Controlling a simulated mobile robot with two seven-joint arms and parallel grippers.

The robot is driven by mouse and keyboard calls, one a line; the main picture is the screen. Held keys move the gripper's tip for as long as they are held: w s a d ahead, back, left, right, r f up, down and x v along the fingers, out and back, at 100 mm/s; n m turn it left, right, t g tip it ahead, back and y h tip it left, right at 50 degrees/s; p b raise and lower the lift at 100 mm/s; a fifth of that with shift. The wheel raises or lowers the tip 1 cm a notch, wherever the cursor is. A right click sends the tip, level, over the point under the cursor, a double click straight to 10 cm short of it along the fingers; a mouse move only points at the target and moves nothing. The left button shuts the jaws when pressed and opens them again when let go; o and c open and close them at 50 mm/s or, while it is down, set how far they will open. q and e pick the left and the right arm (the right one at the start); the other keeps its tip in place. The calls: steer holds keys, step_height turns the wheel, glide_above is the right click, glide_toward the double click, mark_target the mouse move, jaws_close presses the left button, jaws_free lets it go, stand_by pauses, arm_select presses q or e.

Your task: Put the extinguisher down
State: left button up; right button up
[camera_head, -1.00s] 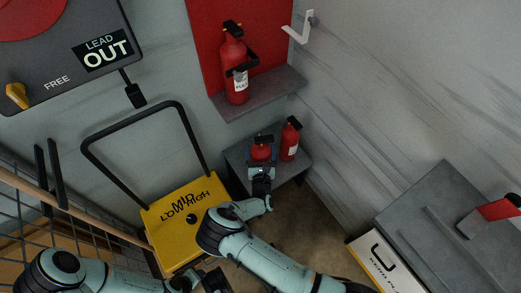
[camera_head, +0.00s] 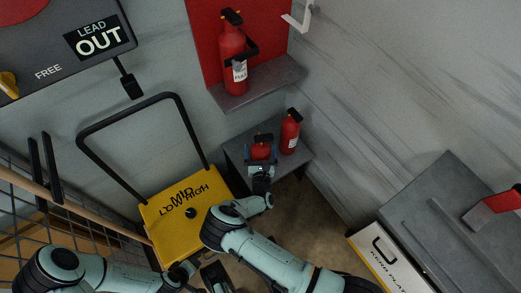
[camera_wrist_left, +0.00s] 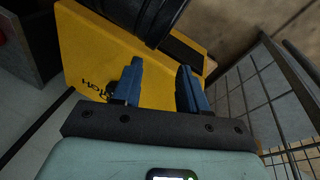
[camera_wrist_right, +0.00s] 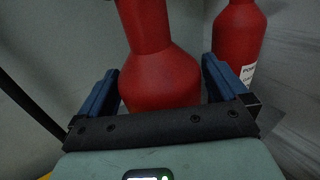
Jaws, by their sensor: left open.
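A red extinguisher (camera_head: 260,143) stands at the lower grey shelf (camera_head: 237,160), between the fingers of my right gripper (camera_head: 260,158). In the right wrist view the fingers (camera_wrist_right: 162,85) flank its wide red body (camera_wrist_right: 160,80), very close on both sides. I cannot tell whether they press on it, and its base is hidden. A second red extinguisher (camera_head: 290,132) stands just to its right; it also shows in the right wrist view (camera_wrist_right: 238,40). My left gripper (camera_wrist_left: 160,85) is open and empty, above the yellow cart's surface in its wrist view.
A yellow cart (camera_head: 180,222) with a black handle is at left, beside wire mesh. A grey box (camera_head: 445,215) is at right.

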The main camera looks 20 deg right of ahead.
steer(key=shift+r, duration=0.1)
steer(key=shift+s+r, duration=0.1)
steer(key=shift+s, duration=0.1)
arm_select(q)
steer(key=s+d+r+g+p, duration=0.1)
steer(key=s+d+r+p, duration=0.1)
steer(key=s, duration=0.3)
steer(key=shift+d+r+g+h+p, duration=0.3)
steer(key=shift+r+h+p, duration=0.1)
steer(key=shift+r+p, duration=0.35)
arm_select(e)
steer(key=v, duration=1.1)
steer(key=shift+s+a, duration=0.2)
steer(key=shift+s, duration=0.05)
arm_select(q)
steer(key=shift+r, duration=0.1)
